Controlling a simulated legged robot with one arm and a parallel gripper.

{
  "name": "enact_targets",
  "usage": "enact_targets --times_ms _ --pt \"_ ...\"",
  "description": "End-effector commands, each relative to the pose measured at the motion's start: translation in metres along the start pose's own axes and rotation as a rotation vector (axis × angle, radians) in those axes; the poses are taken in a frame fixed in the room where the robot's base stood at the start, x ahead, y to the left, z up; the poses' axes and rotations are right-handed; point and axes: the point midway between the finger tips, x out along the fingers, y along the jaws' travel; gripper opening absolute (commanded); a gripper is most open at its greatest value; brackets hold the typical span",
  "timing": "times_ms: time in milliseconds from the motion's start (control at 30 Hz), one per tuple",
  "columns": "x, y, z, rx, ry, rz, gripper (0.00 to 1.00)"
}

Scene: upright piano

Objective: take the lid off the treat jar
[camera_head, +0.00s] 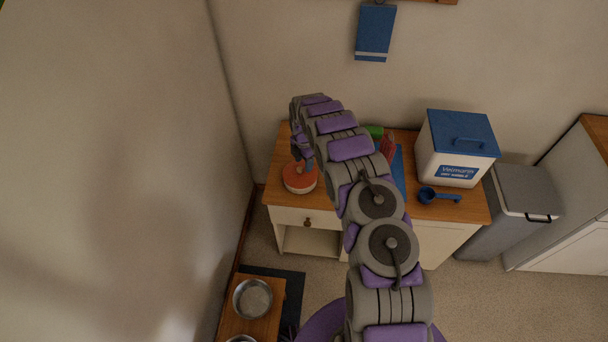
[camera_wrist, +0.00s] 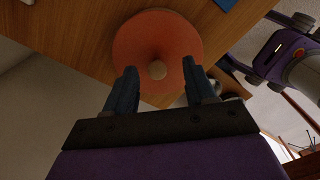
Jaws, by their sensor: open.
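The treat jar (camera_head: 299,184) is a short pale jar at the left end of the wooden cabinet top. Its orange-red lid (camera_head: 300,172) sits on it. In the head view my gripper (camera_head: 302,154) is just above the lid, partly hidden by my arm. The jar body is hidden under the lid in the wrist view.
A white bin with a blue lid (camera_head: 460,134) and a blue scoop (camera_head: 438,196) stand on the cabinet's right side. Green and red items (camera_head: 387,146) and a blue flat item lie behind my arm. Metal bowls (camera_head: 252,299) are on a low stand at lower left. The wall is close on the left.

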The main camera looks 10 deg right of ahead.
Motion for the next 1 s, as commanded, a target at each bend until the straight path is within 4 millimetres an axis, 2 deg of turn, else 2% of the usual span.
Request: enact_targets --times_ms 33,167,400,667,1000 --pt "0.011 0.0 -0.005 -0.003 -0.001 -0.003 0.55" --pt "0.026 0.003 -0.009 -0.004 -0.005 -0.004 0.55" --pt "0.027 0.0 -0.003 -0.002 -0.001 0.001 0.55" --pt "0.027 -0.002 0.0 -0.002 0.003 0.002 0.31" --pt "0.027 0.002 -0.007 -0.004 -0.004 -0.003 0.0"
